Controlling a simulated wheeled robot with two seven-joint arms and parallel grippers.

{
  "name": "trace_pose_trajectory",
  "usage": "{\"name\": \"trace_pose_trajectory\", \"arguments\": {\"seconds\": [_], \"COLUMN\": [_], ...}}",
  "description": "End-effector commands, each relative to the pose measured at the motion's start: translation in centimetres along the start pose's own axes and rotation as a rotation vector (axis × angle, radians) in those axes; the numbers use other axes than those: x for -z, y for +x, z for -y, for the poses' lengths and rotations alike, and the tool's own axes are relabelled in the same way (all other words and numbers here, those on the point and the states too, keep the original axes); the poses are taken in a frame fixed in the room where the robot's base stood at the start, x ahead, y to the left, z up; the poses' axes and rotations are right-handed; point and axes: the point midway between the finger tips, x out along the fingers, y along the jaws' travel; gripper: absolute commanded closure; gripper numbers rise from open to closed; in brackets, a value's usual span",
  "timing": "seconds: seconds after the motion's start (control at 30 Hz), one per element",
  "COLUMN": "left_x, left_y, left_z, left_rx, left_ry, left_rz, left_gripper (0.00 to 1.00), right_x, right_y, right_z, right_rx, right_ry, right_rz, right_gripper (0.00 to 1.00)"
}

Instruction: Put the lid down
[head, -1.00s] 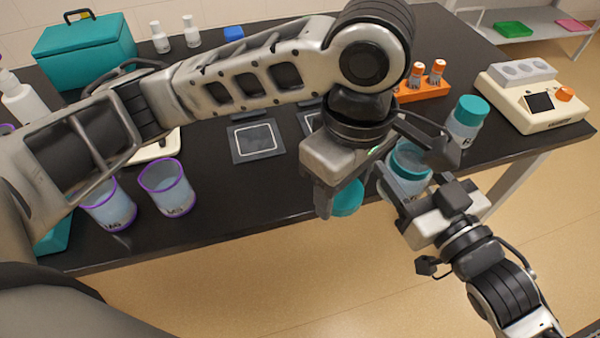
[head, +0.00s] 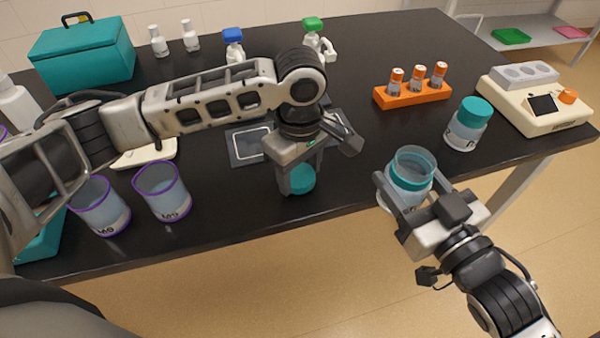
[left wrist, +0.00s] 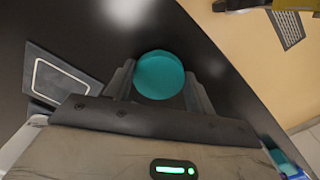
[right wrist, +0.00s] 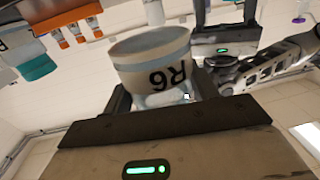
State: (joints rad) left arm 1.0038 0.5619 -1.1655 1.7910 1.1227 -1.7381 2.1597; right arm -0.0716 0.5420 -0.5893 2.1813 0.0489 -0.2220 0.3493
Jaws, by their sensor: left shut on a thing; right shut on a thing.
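The teal lid (head: 301,180) is held between the fingers of my left gripper (head: 297,180), over the front part of the black bench. In the left wrist view the lid (left wrist: 160,75) sits between both fingertips. I cannot tell whether its underside touches the bench. My right gripper (head: 403,205) is shut on an open jar with a teal neck band (head: 410,172), held at the bench's front edge. In the right wrist view this jar (right wrist: 152,62) reads "R6".
A closed teal-lidded jar (head: 467,125) stands right of the held jar. Behind are an orange rack (head: 412,95) with tubes and a beige device (head: 537,100). Dark square pads (head: 250,145) lie behind the lid. Two purple-rimmed beakers (head: 163,192) (head: 101,206) stand to the left.

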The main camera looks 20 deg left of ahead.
Motion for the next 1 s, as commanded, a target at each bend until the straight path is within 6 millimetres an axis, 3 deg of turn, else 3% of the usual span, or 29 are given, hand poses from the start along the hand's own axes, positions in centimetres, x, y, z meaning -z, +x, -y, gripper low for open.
{"name": "trace_pose_trajectory", "arguments": {"seconds": [0.13,0.47,0.5,0.57,0.87,1.0], "left_x": [0.0,0.0,0.0,0.0,0.0,0.0], "left_y": [1.1,1.2,1.3,1.3,1.3,0.1], "left_z": [0.0,0.0,0.0,0.0,0.0,-0.1], "left_rx": [-0.001,0.000,-0.001,-0.002,-0.002,-0.004], "left_ry": [-0.001,-0.002,-0.002,-0.002,-0.001,0.000], "left_rz": [-0.001,-0.001,-0.001,-0.001,-0.001,0.000], "left_gripper": [0.73,0.73,0.40,0.24,0.24,0.24], "right_x": [0.1,0.3,0.3,0.2,0.1,0.2], "right_y": [0.0,0.0,0.0,0.0,0.0,0.0], "right_z": [0.0,0.0,0.0,0.0,0.0,0.0], "right_rx": [0.000,0.000,0.000,0.000,0.000,0.000], "right_ry": [0.000,0.000,0.000,0.000,0.000,0.000], "right_rz": [-0.002,-0.002,-0.002,-0.002,-0.002,-0.002], "right_gripper": [1.00,1.00,1.00,1.00,1.00,1.00]}}
